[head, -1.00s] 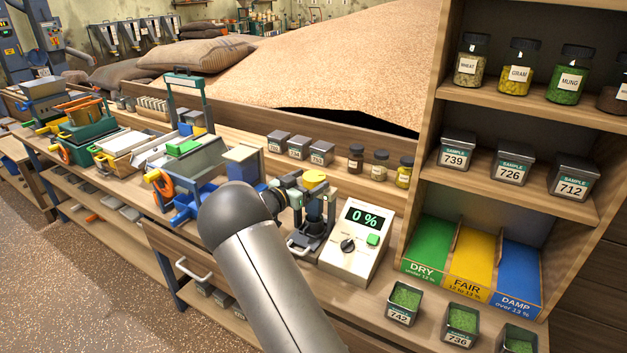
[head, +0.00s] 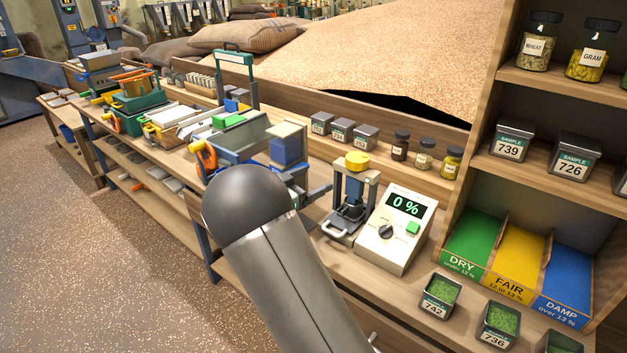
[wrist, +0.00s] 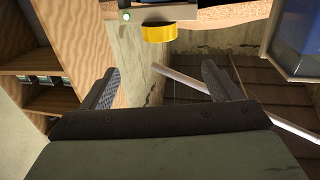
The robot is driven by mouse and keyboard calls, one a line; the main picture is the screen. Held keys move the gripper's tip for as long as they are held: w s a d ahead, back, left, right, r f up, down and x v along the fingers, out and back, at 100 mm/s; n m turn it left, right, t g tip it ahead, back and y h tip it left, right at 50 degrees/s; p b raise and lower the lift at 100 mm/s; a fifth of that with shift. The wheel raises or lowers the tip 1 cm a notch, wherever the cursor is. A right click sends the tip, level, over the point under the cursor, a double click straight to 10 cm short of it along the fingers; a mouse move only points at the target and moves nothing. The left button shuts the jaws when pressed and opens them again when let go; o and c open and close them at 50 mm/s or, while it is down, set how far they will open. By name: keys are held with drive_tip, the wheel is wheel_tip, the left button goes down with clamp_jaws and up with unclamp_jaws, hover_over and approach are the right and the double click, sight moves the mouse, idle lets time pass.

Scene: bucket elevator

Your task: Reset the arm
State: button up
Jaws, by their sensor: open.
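My gripper shows in the wrist view (wrist: 160,70) with its two dark fingers spread wide apart and nothing between them. A yellow round part (wrist: 170,32) under a grey bar lies beyond the fingertips, apart from them. A pale rod (wrist: 215,105) passes behind the right finger. In the head view my large grey arm link fills the lower middle and hides much of the gripper. The visible end of my arm is over the bench, left of the small press with a yellow knob (head: 357,161). Whether it touches anything there cannot be told.
The meter reading 0 % (head: 393,228) stands right of the press. Green, yellow and blue bins (head: 512,260) and sample tins (head: 440,295) are further right. The floor at left is clear.

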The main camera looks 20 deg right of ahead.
drive_tip(key=a+r+n+t+y, duration=0.3)
drive_tip(key=n+t+y, duration=0.3)
drive_tip(key=y, duration=0.5)
drive_tip(key=s+a+f+n+g+y, duration=0.1)
drive_tip(key=s+a+n+g+y, duration=0.2)
drive_tip(key=s, duration=0.4)
drive_tip(key=s+a+f+n+g+y, duration=0.1)
drive_tip(key=s+a+n+y, duration=0.1)
drive_tip(key=s+a+y, duration=0.35)
drive_tip(key=s+d+f+n+g+h, duration=0.1)
drive_tip(key=s+d+g, duration=0.1)
drive_tip(key=s, duration=0.7)
drive_tip(key=s+d+f+g+h, duration=0.1)
drive_tip(key=s+d+f+g, duration=0.1)
drive_tip(key=s, duration=0.6)
drive_tip(key=s+d+f+n+g+h, duration=0.1)
drive_tip(key=s+g, duration=0.3)
drive_tip(key=s, duration=0.5)
drive_tip(key=shift+s+d+f+n+g, duration=0.35)
drive_tip(key=shift+d+f, duration=0.1)
drive_tip(key=shift+d, duration=0.1)
